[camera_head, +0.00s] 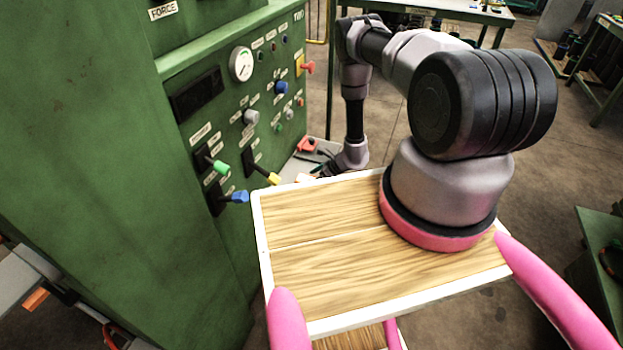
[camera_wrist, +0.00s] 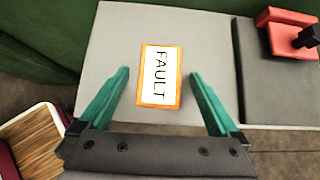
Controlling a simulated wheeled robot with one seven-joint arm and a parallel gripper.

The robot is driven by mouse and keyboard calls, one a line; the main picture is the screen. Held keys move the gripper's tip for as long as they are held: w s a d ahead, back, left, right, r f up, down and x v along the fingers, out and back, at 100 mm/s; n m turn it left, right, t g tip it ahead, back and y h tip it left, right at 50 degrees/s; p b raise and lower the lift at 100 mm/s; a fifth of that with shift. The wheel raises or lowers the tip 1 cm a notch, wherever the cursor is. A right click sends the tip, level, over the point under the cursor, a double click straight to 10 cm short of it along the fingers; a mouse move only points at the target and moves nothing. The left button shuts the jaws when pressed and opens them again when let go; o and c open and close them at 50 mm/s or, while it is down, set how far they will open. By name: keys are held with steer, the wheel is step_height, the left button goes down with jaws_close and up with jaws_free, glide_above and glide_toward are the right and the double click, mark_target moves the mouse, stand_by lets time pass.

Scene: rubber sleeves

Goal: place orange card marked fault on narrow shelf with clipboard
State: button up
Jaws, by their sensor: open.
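The orange card (camera_wrist: 174,98) with a white face marked FAULT lies flat on a light grey surface (camera_wrist: 112,38) in the wrist view. My gripper (camera_wrist: 160,74) is open, with its teal fingers apart on the left and right of the card. Whether the fingers touch the surface is not clear. I cannot make out a clipboard or a shelf holding one.
A red object with a black part (camera_wrist: 290,32) lies on a dark grey panel (camera_wrist: 262,85) right of the card. The green machine (camera_head: 225,120), with levers and knobs, stands left of my arm. A grey surface with an orange piece (camera_head: 35,299) shows at lower left.

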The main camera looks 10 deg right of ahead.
steer(key=v, duration=1.2)
steer(key=shift+r, duration=0.1)
steer(key=w+a+r+n+y, duration=0.1)
steer(key=w+a+r+n, duration=0.15)
steer(key=r, duration=0.75)
steer(key=w+a+r+n+y, duration=0.15)
steer(key=w+r, duration=0.25)
steer(key=r, duration=0.6)
steer(key=s+a+r+n+g, duration=0.1)
steer(key=s+a+r+n, duration=0.15)
steer(key=r, duration=0.75)
steer(key=s+a+r+n+g, duration=0.1)
steer(key=r+n, duration=0.3)
steer(key=r, duration=0.6)
steer(key=s+a+r+n+h, duration=0.1)
steer(key=s+r+n+h, duration=0.15)
steer(key=s+r, duration=0.45)
steer(key=s+r+n+h, duration=0.1)
steer(key=s+r+n, duration=0.3)
steer(key=r, duration=0.6)
steer(key=s+d+r+n+t+h, duration=0.2)
steer(key=s+r, duration=0.2)
steer(key=s, duration=0.3)
steer(key=s+d+r+n+t+h, duration=0.2)
steer(key=s+r, duration=0.2)
steer(key=s, duration=0.4)
steer(key=shift+s+d+r, duration=0.35)
steer(key=shift+d, duration=0.05)
